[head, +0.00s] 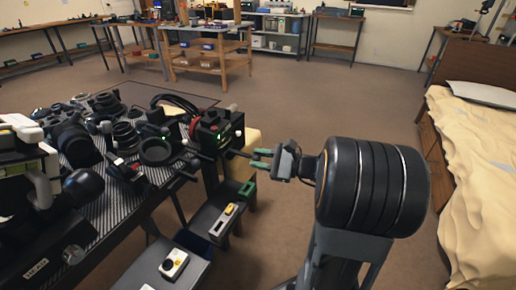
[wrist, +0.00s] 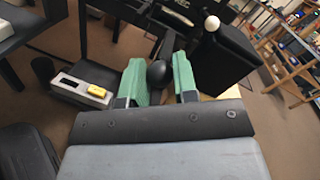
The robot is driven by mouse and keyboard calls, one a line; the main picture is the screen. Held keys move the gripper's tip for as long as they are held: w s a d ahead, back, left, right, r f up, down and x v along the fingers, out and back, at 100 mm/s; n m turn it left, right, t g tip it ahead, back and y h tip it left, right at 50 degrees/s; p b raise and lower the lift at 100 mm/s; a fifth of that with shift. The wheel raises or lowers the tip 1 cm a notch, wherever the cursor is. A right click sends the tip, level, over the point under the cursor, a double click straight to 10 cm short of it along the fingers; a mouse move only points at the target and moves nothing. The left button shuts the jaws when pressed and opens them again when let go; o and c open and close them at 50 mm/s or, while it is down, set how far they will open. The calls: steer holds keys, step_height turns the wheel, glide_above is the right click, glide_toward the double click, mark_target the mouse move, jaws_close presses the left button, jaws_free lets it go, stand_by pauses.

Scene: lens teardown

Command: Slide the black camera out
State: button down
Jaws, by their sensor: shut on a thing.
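My gripper (head: 261,159) reaches left from my arm, at the right end of the bench. In the wrist view its two green fingers (wrist: 158,75) stand on either side of a black round knob (wrist: 157,73) and are shut on it. A thin dark rod (head: 238,153) runs from the finger area toward a black boxy device (head: 210,138) with red parts and a small green light. The black box also shows in the wrist view (wrist: 222,62), to the right of the fingers. I cannot tell whether this device is the black camera. The knob's contact faces are partly hidden.
Several black cameras and lenses (head: 75,140) crowd the striped mat (head: 105,202) at left. Low grey shelves beside the bench hold a white-and-yellow item (head: 173,264) and a grey item with a yellow block (head: 226,219). A bed (head: 478,150) stands at right. Open floor lies behind.

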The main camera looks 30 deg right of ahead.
steer(key=shift+s+f, duration=0.1)
steer(key=c, duration=1.2)
jaws_free()
steer(key=shift+s+d, duration=0.1)
steer(key=shift+d, duration=0.05)
steer(key=p+v, duration=0.3)
steer(key=v, duration=1.1)
steer(key=s+a+r+n+g+h+p, duration=0.2)
steer(key=a+r+n+g+h+p, duration=0.2)
steer(key=a+r+n+g+p, duration=0.9)
steer(key=a+r+n+t+h+p, duration=0.1)
steer(key=r+n+h+p, duration=0.1)
steer(key=r+p, duration=0.3)
steer(key=a+r+n+t+h+p, duration=0.2)
steer(key=r+h+p, duration=0.2)
steer(key=r+p, duration=0.1)
steer(key=a+r+n+t+h+p, duration=0.1)
steer(key=a+r+n+h+p, duration=0.1)
steer(key=p, duration=0.5)
step_height(320, 180, up, 3)
steer(key=shift+s+f+t+h, duration=0.15)
steer(key=shift+t+h, duration=0.25)
steer(key=shift+h, duration=0.4)
